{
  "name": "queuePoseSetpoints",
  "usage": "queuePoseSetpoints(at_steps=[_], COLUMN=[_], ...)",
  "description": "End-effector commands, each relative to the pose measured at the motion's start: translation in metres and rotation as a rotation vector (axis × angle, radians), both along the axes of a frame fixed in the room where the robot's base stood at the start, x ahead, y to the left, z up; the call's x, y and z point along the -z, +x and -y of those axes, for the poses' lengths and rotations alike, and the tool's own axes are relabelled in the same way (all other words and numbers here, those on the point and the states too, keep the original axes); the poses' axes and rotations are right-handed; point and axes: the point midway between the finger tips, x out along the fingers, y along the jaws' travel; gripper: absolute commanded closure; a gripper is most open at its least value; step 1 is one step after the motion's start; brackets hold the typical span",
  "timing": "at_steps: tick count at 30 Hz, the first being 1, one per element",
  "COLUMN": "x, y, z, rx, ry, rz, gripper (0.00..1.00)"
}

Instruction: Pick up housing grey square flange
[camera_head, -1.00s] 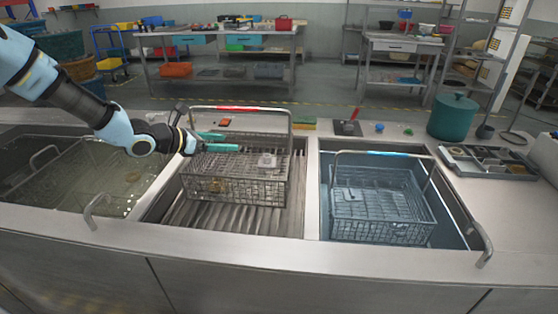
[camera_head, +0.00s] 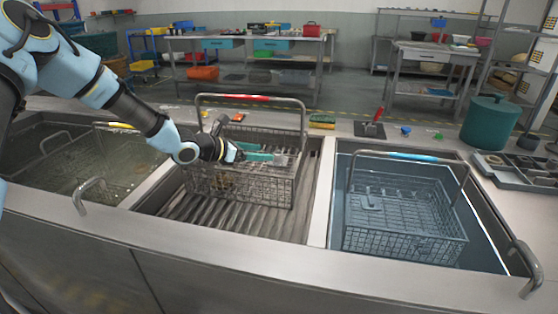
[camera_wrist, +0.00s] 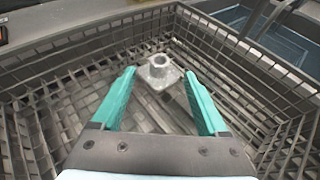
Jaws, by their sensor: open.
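The grey housing with a square flange (camera_wrist: 158,72) sits inside the red-handled wire basket, with its round hollow boss facing up. In the head view the housing (camera_head: 281,159) is small and partly hidden by my fingers. My gripper (camera_wrist: 159,82) is open, with its two teal fingers pointing toward the housing, one on each side of it in the picture. The housing appears just beyond the fingertips, apart from them. In the head view my gripper (camera_head: 268,155) reaches into the basket (camera_head: 245,192) from the left.
The basket stands over a ribbed floor in the middle bay (camera_head: 215,217). Its wire walls and raised red handle (camera_head: 247,97) surround the gripper. A blue-handled basket (camera_head: 405,240) is in the right tank. The left tank (camera_head: 60,170) holds liquid and another basket.

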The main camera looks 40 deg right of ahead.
Motion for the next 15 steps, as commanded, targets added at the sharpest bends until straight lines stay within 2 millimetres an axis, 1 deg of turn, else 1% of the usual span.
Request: queuePoseSetpoints(at_steps=[5,9,12,15], x=[0.004,0.013,0.016,0.018], y=[-0.005,-0.007,-0.008,-0.008], z=[0.023,0.04,0.047,0.049], rx=[0.001,0.001,0.001,0.0], ry=[0.001,0.0,0.0,0.001], rz=[-0.002,-0.002,0.0,0.0], gripper=[0.23,0.23,0.23,0.23])
